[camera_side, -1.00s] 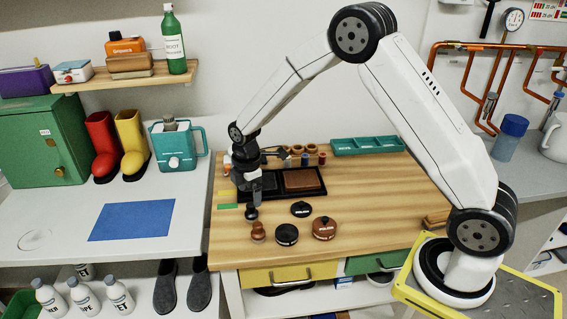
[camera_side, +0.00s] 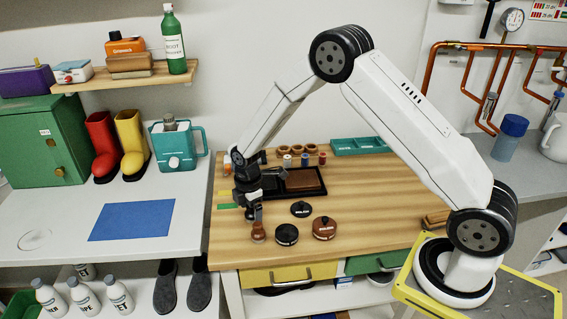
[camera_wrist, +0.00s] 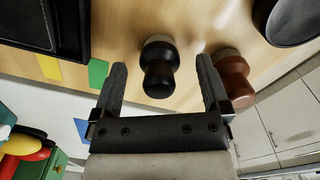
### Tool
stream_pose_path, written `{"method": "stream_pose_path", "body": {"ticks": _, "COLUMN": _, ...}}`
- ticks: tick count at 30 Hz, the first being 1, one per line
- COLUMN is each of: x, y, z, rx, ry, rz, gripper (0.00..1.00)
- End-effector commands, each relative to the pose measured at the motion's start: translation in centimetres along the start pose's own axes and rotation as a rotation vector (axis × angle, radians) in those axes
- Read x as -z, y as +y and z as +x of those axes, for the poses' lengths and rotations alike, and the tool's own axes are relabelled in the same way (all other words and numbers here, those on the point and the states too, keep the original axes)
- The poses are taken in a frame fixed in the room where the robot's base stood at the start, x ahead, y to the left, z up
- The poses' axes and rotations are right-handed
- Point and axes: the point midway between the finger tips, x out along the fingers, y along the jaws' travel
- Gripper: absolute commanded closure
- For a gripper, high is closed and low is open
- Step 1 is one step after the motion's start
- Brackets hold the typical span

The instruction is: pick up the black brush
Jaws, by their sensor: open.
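The black brush (camera_wrist: 159,68) stands on the wooden bench top, its rounded dark knob towards the wrist camera. In the wrist view it appears between the fingertips of my open gripper (camera_wrist: 162,66), with a gap on both sides. I cannot tell how far the fingertips are above it. In the side view my gripper (camera_side: 254,208) is low over the bench's front left, and the black brush (camera_side: 249,215) is partly hidden by it. A brown brush (camera_wrist: 234,80) stands close by, just beyond the right finger; it also shows in the side view (camera_side: 258,233).
Round tins, black (camera_side: 286,235), black (camera_side: 300,209) and brown (camera_side: 323,229), stand to the right. A black tray (camera_side: 322,193) with a brown block lies behind. Yellow and green patches (camera_wrist: 98,73) lie left of the gripper in the wrist view. The bench's right side is mostly clear.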

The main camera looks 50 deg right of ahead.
Motion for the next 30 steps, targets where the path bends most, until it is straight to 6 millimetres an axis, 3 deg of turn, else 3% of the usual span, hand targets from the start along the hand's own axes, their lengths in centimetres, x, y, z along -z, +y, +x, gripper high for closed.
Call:
{"method": "stream_pose_path", "body": {"ticks": 6, "x": 0.01, "y": 0.04, "z": 1.36, "rx": -0.002, "ry": 0.001, "rz": 0.0, "gripper": 0.04}}
{"method": "stream_pose_path", "body": {"ticks": 21, "x": 0.01, "y": 0.04, "z": 1.41, "rx": -0.002, "ry": 0.001, "rz": 0.0, "gripper": 0.04}}
{"method": "stream_pose_path", "body": {"ticks": 23, "x": 0.01, "y": 0.04, "z": 1.4, "rx": -0.002, "ry": 0.001, "rz": 0.0, "gripper": 0.19}}
{"method": "stream_pose_path", "body": {"ticks": 30, "x": 0.01, "y": 0.04, "z": 1.4, "rx": -0.002, "ry": 0.001, "rz": 0.0, "gripper": 0.96}}
